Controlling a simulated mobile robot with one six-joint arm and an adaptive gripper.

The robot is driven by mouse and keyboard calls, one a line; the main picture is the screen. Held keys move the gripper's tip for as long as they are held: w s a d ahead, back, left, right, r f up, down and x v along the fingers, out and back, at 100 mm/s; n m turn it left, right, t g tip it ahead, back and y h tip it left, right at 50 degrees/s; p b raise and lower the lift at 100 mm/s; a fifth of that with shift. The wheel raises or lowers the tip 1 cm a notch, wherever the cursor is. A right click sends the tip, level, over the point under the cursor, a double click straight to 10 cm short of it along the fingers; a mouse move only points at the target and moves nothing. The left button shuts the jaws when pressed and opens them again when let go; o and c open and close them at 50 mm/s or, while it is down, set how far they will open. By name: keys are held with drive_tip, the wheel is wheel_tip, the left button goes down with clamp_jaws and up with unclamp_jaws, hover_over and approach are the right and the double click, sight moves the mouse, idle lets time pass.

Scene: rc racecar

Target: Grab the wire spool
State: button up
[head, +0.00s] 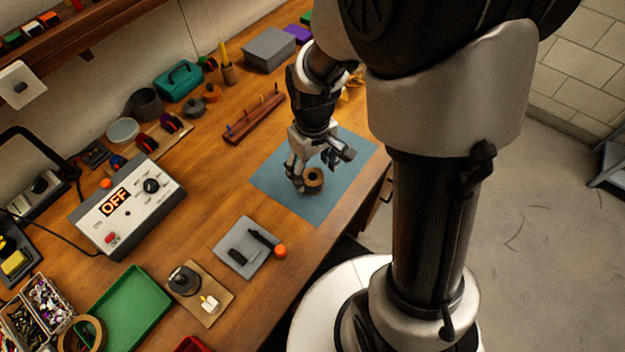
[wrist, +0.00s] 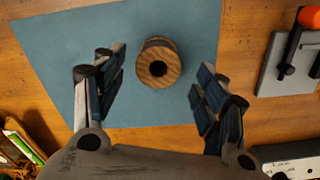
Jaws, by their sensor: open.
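The wire spool (wrist: 158,66) has a round wooden end with a dark hole in its middle. It sits on the blue mat (wrist: 55,45) with that end facing up towards the wrist camera. In the head view the spool (head: 313,178) is a small brown shape on the mat, just below my gripper (head: 318,172). My gripper (wrist: 158,88) is open and empty. In the wrist view its two fingers stand apart on either side of the spool, a little nearer the camera, with a gap on each side.
A grey plate with dark tools and an orange knob (head: 245,248) lies left of the mat. A peg rack (head: 254,118) stands behind it. The control box reading OFF (head: 128,205) is further left. The mat around the spool is clear.

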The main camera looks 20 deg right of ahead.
sight(313, 177)
wheel_tip(313, 177, down, 4)
drive_tip(key=shift+w+f+b, duration=0.15)
drive_tip(key=shift+f+b, duration=0.05)
drive_tip(key=shift+b, duration=0.65)
drive_tip(key=shift+r, duration=0.1)
drive_tip(key=c, duration=1.2)
